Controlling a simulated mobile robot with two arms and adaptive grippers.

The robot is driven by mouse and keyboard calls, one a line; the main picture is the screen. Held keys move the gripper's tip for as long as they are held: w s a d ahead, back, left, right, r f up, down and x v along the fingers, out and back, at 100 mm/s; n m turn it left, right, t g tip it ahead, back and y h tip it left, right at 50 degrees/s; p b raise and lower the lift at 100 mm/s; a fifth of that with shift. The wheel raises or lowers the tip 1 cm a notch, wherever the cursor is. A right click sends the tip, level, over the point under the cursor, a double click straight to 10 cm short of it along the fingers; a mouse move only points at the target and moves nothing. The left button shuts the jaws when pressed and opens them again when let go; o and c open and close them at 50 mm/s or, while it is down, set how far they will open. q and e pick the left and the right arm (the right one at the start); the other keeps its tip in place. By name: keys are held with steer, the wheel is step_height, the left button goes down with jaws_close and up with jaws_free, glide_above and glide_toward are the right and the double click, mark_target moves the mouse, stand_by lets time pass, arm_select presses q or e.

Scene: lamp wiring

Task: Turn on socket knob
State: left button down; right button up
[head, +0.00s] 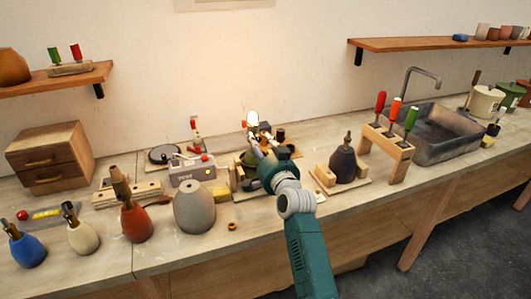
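My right gripper (262,140) reaches in from the bottom over the bench's middle. It is at a lamp assembly on a wooden base, with a white bulb (252,119) on top and a greenish body (250,157) partly showing beside the gripper. The gripper and wrist cover much of the lamp, so the socket knob cannot be made out. I cannot tell whether the fingers touch the lamp or whether they are open or shut. My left gripper is not in view.
A grey vase-like body (194,207) and a light box with a red button (192,171) stand left of my arm. A dark lamp body (342,164) in a wooden cradle and a screwdriver rack (386,148) stand right. A sink (440,135) is farther right.

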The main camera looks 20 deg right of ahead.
steer(key=s, duration=1.1)
steer(key=shift+s, duration=0.15)
